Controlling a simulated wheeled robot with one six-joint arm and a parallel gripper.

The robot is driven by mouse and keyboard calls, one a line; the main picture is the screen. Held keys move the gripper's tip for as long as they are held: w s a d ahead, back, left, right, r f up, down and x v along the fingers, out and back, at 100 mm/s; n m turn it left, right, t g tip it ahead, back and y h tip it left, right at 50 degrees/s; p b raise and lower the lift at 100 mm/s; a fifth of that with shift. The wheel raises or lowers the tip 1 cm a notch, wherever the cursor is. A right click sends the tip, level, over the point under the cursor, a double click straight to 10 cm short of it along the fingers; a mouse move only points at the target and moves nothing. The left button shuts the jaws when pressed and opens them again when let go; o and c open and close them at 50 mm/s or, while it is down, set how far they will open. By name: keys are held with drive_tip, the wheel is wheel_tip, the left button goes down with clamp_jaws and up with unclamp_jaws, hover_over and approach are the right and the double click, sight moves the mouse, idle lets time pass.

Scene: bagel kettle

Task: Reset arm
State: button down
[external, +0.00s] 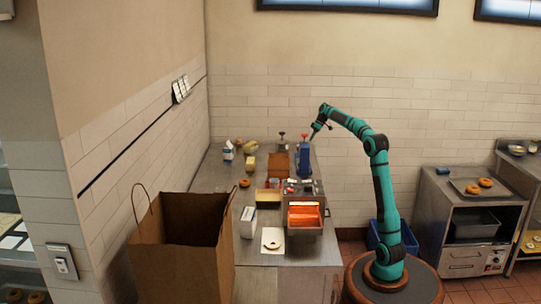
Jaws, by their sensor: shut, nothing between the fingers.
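My arm is teal and black and stands on a round base at the right of the counter. It reaches up, then left over the counter's far right part. My gripper (317,128) is at the arm's left end, pointing down and to the left, above the blue device (304,160) on the counter. It is shut with nothing in it. The fingers are very small in this view.
A large brown paper bag (180,255) stands at the front left. The steel counter (215,175) holds several small items, an orange tray (304,216) and a bagel (244,183). A lower cabinet (440,210) on the right carries a tray with bagels (486,183).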

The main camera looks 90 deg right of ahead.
drive_tip(key=w+a+r+t+h, duration=0.1)
drive_tip(key=a+r+h, duration=0.2)
drive_tip(key=a, duration=1)
drive_tip(key=w+a+r+t+h, duration=0.15)
drive_tip(key=a+r, duration=0.25)
drive_tip(key=a, duration=1)
drive_tip(key=w+a+r+t+h, duration=0.1)
drive_tip(key=w+a+r+h, duration=0.15)
drive_tip(key=a, duration=1.05)
drive_tip(key=s+a+f+n+t+y, duration=0.1)
drive_tip(key=s+a, duration=0.3)
drive_tip(key=a, duration=0.5)
drive_tip(key=s+a+f+n+t+y, duration=0.1)
drive_tip(key=s+a+t, duration=0.3)
drive_tip(key=a, duration=0.6)
drive_tip(key=s+a+f+n+t+y, duration=0.1)
drive_tip(key=s+a+t+y, duration=0.2)
drive_tip(key=s+a, duration=0.3)
drive_tip(key=a, duration=0.4)
drive_tip(key=shift+a+f, duration=0.15)
drive_tip(key=shift+t, duration=0.25)
